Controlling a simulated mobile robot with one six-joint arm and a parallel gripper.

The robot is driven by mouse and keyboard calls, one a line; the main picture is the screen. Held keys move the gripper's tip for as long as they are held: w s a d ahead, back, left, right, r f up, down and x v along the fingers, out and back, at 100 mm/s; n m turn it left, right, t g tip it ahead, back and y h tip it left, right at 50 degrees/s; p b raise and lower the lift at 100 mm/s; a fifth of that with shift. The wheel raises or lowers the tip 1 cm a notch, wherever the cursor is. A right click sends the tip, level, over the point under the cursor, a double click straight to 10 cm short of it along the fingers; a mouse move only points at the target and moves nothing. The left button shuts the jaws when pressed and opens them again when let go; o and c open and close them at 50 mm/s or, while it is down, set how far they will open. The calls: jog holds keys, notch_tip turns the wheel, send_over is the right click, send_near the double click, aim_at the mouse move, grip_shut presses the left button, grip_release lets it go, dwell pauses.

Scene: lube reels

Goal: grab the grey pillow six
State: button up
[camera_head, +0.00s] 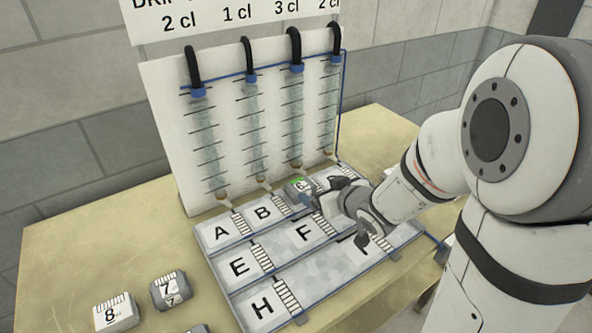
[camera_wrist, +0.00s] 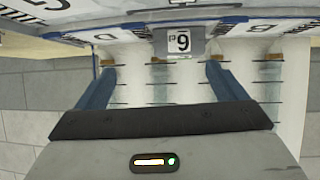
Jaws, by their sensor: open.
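The grey pillow six (camera_head: 299,187) sits on the lettered board (camera_head: 240,257), in the back row just right of the B cell.
An upright white panel (camera_head: 165,120) with several marked tubes and black hoses stands right behind the board. Pillow 8 (camera_head: 116,313) and pillow 7 (camera_head: 170,292) lie on the table (camera_head: 70,255) at front left. A further pillow (camera_head: 198,329) is cut off at the bottom edge.

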aim_at(301, 185)
jog(key=shift+a+f+n+y, duration=0.1)
jog(key=shift+a+n+y, duration=0.2)
jog(key=shift+a+y, duration=0.65)
jog(key=shift+w+a+f, duration=0.15)
jog(key=shift+w+a, duration=0.05)
jog(key=shift+a, duration=0.2)
jog(key=shift+p+x, duration=0.35)
jog(key=shift+x, duration=3.15)
jog(key=shift+f, duration=0.1)
jog(key=c, duration=1.1)
jog(key=shift+d+r, duration=0.1)
jog(key=shift+r, duration=0.1)
jog(key=shift+c, duration=0.2)
